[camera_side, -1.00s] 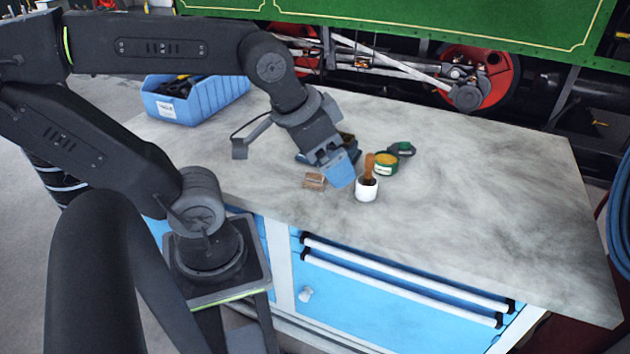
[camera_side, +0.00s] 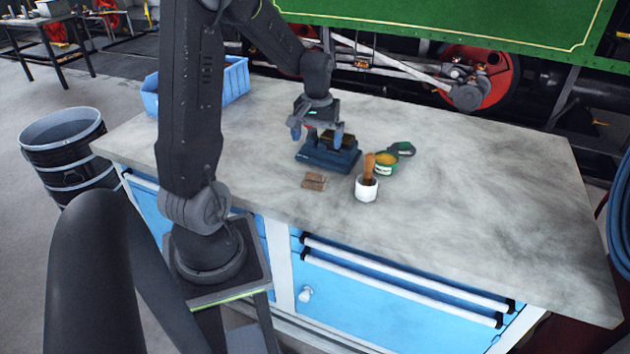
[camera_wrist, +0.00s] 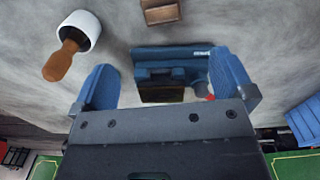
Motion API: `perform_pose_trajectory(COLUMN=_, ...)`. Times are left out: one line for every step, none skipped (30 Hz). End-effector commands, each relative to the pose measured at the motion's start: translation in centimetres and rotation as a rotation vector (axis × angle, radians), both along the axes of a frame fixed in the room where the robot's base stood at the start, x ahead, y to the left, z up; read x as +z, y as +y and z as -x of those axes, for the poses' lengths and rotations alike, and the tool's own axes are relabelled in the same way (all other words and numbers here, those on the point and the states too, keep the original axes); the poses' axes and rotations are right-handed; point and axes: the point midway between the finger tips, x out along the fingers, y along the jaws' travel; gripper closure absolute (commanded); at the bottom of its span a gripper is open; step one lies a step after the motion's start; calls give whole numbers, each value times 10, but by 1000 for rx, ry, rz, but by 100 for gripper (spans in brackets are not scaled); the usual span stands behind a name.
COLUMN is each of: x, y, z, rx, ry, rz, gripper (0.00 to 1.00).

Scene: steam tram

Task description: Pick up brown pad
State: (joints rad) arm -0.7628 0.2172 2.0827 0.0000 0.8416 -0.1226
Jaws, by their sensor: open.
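The brown pad (camera_side: 314,181) lies flat on the grey worktop near its front edge, left of a white cup. In the wrist view the pad (camera_wrist: 160,12) shows at the top edge, partly cut off. My gripper (camera_side: 316,136) is open and empty above the dark blue vise-like block, behind the pad and clear of it. In the wrist view its blue fingers (camera_wrist: 164,80) stand wide apart, with the block seen between them.
The vise-like block (camera_side: 322,158) stands just behind the pad. The white cup (camera_side: 366,190) holds a brown-handled tool (camera_side: 369,165). A green tin (camera_side: 386,162) is behind the cup. A blue bin (camera_side: 236,80) stands at the back left. The worktop's right side is clear.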

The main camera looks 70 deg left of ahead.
Motion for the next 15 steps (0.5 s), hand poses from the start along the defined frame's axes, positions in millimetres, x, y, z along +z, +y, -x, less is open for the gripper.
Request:
perform_pose_trajectory(x=-10, y=-1, z=1, rx=0, ry=5, rz=5, gripper=0)
perform_pose_trajectory(x=-16, y=-1, z=1, rx=-1, ry=5, rz=5, gripper=0)
perform_pose_trajectory(x=-24, y=-2, z=1, rx=-1, ry=5, rz=5, gripper=0)
perform_pose_trajectory(x=-30, y=-2, z=1, rx=-2, ry=6, rz=6, gripper=0)
perform_pose_trajectory(x=-37, y=-2, z=1, rx=-2, ry=5, rz=5, gripper=0)
perform_pose_trajectory(x=-44, y=-2, z=1, rx=-2, ry=5, rz=5, gripper=0)
perform_pose_trajectory(x=-50, y=-2, z=1, rx=-2, ry=6, rz=6, gripper=0)
perform_pose_trajectory(x=-54, y=-2, z=1, rx=-3, ry=5, rz=4, gripper=0)
perform_pose_trajectory(x=-60, y=-2, z=1, rx=-3, ry=5, rz=4, gripper=0)
perform_pose_trajectory(x=-64, y=-2, z=1, rx=-3, ry=3, rz=2, gripper=0)
perform_pose_trajectory(x=-67, y=-2, z=1, rx=-3, ry=3, rz=3, gripper=0)
perform_pose_trajectory(x=-70, y=-2, z=1, rx=-3, ry=2, rz=2, gripper=0)
perform_pose_trajectory(x=-72, y=-1, z=1, rx=-3, ry=1, rz=2, gripper=0)
perform_pose_trajectory(x=-73, y=-2, z=1, rx=-3, ry=1, rz=2, gripper=0)
perform_pose_trajectory(x=-75, y=-2, z=1, rx=-3, ry=1, rz=2, gripper=0)
